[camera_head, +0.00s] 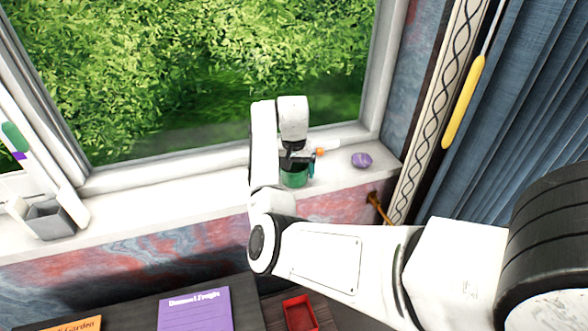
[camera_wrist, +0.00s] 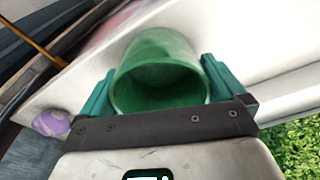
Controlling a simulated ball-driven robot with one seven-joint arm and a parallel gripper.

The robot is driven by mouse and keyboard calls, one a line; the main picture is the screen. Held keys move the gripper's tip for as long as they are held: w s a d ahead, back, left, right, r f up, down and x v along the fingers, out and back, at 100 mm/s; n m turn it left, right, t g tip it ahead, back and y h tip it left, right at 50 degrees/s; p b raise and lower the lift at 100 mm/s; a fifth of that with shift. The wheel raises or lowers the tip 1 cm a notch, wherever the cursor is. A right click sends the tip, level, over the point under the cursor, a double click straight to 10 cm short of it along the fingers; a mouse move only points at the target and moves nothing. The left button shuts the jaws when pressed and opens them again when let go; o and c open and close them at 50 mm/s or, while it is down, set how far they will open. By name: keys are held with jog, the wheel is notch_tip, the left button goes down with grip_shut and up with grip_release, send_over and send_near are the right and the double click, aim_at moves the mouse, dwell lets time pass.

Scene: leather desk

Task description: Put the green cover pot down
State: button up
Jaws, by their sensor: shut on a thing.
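The green cover pot (camera_head: 295,179) is at the window sill in the head view, under my wrist. In the wrist view the green pot (camera_wrist: 160,75) sits between the two teal fingers, its open, empty-looking mouth facing the camera. My gripper (camera_wrist: 158,88) is shut on the pot, with one finger on each side of it. In the head view my gripper (camera_head: 297,165) points down at the sill, partly hidden by my arm. I cannot tell whether the pot's base touches the sill.
The white window sill (camera_head: 338,165) has free room around the pot. A purple stone-like object (camera_head: 361,160) lies to its right, and a small orange-tipped item (camera_head: 320,152) is close behind. A grey container (camera_head: 50,219) stands far left. A purple book (camera_head: 195,311) and red tray (camera_head: 300,314) are below.

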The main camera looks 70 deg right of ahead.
aim_at(293, 174)
jog(key=shift+f, duration=0.1)
jog(key=o, duration=0.7)
jog(key=shift+o, duration=0.2)
notch_tip(293, 174, up, 12)
jog(key=a+b, duration=0.1)
jog(key=a+f+n, duration=0.1)
jog(key=f, duration=0.1)
jog(key=s+a+f+h, duration=0.1)
jog(key=a+f, duration=0.1)
jog(key=f, duration=0.1)
jog(key=s+a+f+n, duration=0.1)
jog(key=a+f, duration=0.1)
jog(key=shift+s+a+f+n+h, duration=0.1)
jog(key=shift+s+f+n+h, duration=0.1)
jog(key=shift+n+h, duration=0.1)
jog(key=s+a+f+n+y, duration=0.1)
jog(key=s+a+f+n, duration=0.2)
jog(key=a, duration=0.6)
jog(key=s+a+f+n+y, duration=0.1)
jog(key=s+a+f+n, duration=0.3)
jog(key=s+a+f, duration=0.3)
jog(key=s+a+f+n, duration=0.3)
jog(key=s+a+f, duration=0.1)
jog(key=a, duration=0.9)
jog(key=shift+s+a+f+n+t+y, duration=0.2)
jog(key=shift+s+f+n+t+y, duration=0.15)
jog(key=shift+s, duration=0.3)
